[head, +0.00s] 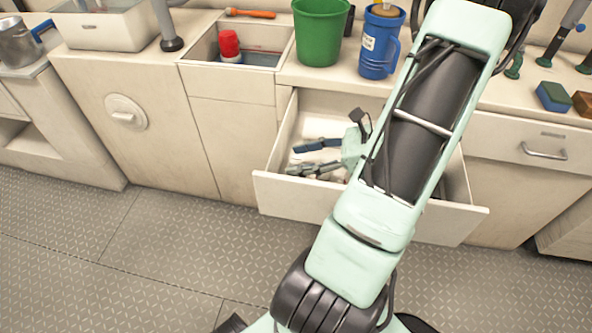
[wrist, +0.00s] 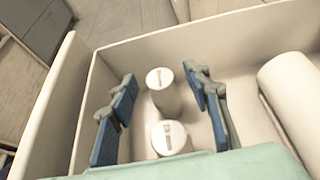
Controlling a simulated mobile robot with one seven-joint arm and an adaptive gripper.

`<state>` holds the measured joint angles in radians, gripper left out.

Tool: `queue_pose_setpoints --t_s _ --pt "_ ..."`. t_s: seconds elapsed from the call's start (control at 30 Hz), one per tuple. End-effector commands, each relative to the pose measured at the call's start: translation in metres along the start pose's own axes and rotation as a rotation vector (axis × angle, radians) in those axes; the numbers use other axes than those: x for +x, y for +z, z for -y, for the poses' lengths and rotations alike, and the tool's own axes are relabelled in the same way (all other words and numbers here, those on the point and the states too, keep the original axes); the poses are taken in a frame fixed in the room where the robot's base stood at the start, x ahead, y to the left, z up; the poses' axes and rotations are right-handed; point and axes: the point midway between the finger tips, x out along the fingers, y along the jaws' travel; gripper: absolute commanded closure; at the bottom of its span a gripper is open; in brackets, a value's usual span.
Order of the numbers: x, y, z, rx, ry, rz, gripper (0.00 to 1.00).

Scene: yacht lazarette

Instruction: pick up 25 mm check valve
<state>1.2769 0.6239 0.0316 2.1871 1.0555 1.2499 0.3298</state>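My gripper (head: 300,158) is open inside the pulled-out drawer (head: 300,196), its two blue-padded fingers apart. In the wrist view my gripper (wrist: 160,92) has two white, round-topped pieces between and below its fingers. The farther white piece (wrist: 160,79) has a small slot-like mark on its top. The nearer white piece (wrist: 171,138) has a similar mark. No finger visibly grips either one. I cannot tell for certain which is the 25 mm check valve. In the head view my arm hides part of the drawer.
A large white cylinder (wrist: 298,88) lies right of the fingers. Drawer walls (wrist: 205,38) stand close around. On the counter above are a green bucket (head: 319,32), a blue jug (head: 379,45) and a sink (head: 262,58) with a red-capped item (head: 229,45).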

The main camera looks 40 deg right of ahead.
Motion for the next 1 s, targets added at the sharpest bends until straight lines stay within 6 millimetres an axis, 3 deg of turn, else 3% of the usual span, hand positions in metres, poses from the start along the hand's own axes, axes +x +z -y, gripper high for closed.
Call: queue_pose_setpoints --t_s 0.07,0.4,0.67,1.0 --pt "0.0 0.0 0.0 0.0 0.0 0.0 0.63" --pt "-0.001 0.0 0.0 0.0 0.0 0.0 1.0" --pt "-0.002 0.003 0.0 -0.001 0.0 0.0 1.0" --pt "-0.029 0.059 0.0 -0.004 0.0 -0.001 1.0"
